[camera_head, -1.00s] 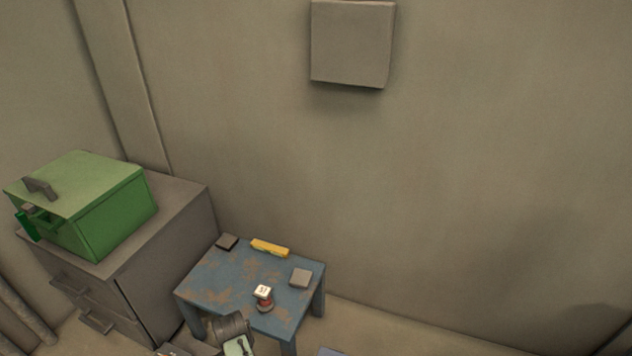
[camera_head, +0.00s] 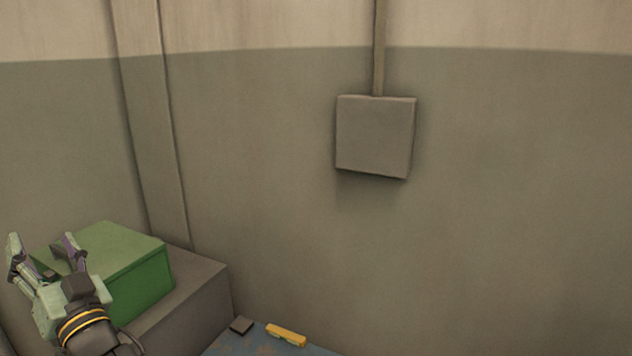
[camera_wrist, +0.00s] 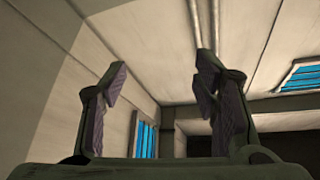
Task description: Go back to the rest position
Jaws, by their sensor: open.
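My gripper (camera_head: 45,247) is raised at the lower left of the head view, with its fingers pointing up. It stands in front of the green box (camera_head: 143,285) and hides part of it. In the wrist view my gripper (camera_wrist: 160,95) shows two fingers spread wide with nothing between them. Behind the fingers are walls, the ceiling and blue-lit windows.
The green box sits on a grey cabinet (camera_head: 195,312). A grey wall box (camera_head: 375,137) hangs on the wall.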

